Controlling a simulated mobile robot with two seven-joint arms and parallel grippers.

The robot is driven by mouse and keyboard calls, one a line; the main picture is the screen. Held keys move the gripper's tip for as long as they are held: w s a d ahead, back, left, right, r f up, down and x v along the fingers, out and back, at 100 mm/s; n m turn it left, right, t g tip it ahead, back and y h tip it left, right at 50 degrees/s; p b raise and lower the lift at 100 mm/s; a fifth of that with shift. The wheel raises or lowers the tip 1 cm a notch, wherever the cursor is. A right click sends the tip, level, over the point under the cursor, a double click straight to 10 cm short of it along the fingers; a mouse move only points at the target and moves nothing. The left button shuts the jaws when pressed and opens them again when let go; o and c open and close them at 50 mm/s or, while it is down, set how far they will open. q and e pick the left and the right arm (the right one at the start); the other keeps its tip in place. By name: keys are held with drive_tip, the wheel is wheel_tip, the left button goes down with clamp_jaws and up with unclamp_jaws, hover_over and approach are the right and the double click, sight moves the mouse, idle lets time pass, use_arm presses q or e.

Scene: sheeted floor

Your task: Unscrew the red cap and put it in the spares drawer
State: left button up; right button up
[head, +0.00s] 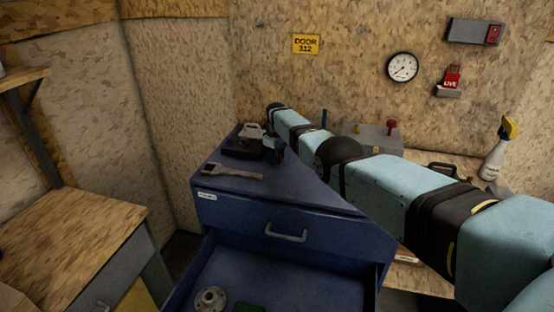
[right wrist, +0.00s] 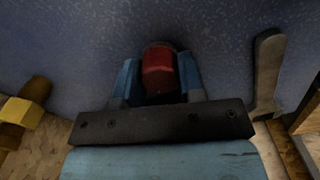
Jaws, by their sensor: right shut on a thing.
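My right gripper (right wrist: 160,82) is shut on the red cap (right wrist: 159,70), which sits between its two blue fingers in the right wrist view. In the head view the right gripper (head: 279,152) is small and dark, low over the blue cabinet top (head: 310,190); the cap cannot be made out there. Whether the cap touches anything below is hidden. An open blue drawer (head: 320,288) below the cabinet top holds a grey flanged disc (head: 210,299) and a green item (head: 248,307). A small label (head: 207,196) on the cabinet front is unreadable. My left gripper is not in view.
A grey wrench (head: 232,171) and a dark-based device (head: 249,140) lie on the cabinet top. A grey box with a red knob (head: 391,126) stands behind my right arm. A spray bottle (head: 496,150) stands at right, a wooden bench (head: 70,235) at left.

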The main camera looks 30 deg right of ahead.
drive_tip(key=n, duration=1.1)
drive_tip(key=shift+n, duration=0.3)
drive_tip(key=o, duration=1.1)
drive_tip(key=shift+c, duration=0.8)
